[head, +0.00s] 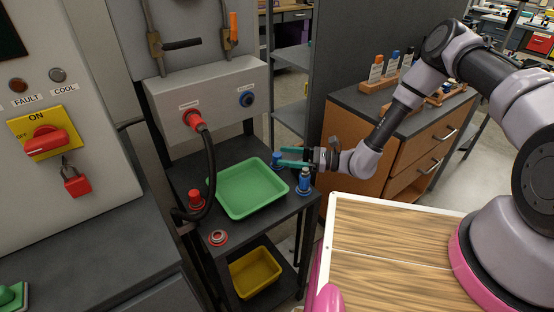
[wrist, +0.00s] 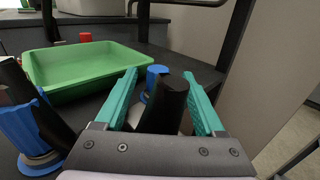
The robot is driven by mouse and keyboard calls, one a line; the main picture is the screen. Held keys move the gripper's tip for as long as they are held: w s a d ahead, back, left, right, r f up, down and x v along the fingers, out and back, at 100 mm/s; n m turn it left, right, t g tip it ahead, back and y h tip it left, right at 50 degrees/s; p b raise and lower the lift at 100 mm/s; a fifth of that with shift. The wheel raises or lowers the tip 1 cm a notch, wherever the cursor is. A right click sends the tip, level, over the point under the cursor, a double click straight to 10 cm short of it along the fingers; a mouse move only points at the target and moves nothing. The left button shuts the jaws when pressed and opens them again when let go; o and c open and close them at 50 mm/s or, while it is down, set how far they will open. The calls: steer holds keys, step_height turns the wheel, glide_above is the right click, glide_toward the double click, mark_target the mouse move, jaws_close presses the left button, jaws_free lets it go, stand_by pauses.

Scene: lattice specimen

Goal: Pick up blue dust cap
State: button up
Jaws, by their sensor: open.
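A short blue cap-like piece (head: 277,160), which I take for the blue dust cap, stands on the dark cart top behind the green tray's right corner. It also shows in the wrist view (wrist: 156,75), between and beyond my fingers. My gripper (head: 292,157) is open, its teal fingers pointing left towards this piece; in the wrist view (wrist: 165,90) a dark cylinder between the fingers partly hides it. I cannot tell whether the fingers touch it. A taller blue fitting (head: 304,182) stands nearer the cart's front right; its blue part (wrist: 25,130) shows left of my fingers.
The green tray (head: 232,185) is left of my gripper. A red fitting (head: 195,198) and red ring (head: 217,238) sit on the cart's left side. A wooden cabinet (head: 355,160) stands right.

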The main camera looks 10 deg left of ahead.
mark_target(277, 154)
steer(key=a, duration=0.3)
steer(key=shift+s+a, duration=0.2)
steer(key=shift+s, duration=0.05)
jaws_close()
steer(key=shift+r, duration=0.1)
step_height(277, 154, up, 10)
steer(key=shift+f, duration=0.1)
steer(key=c, duration=1.1)
jaws_free()
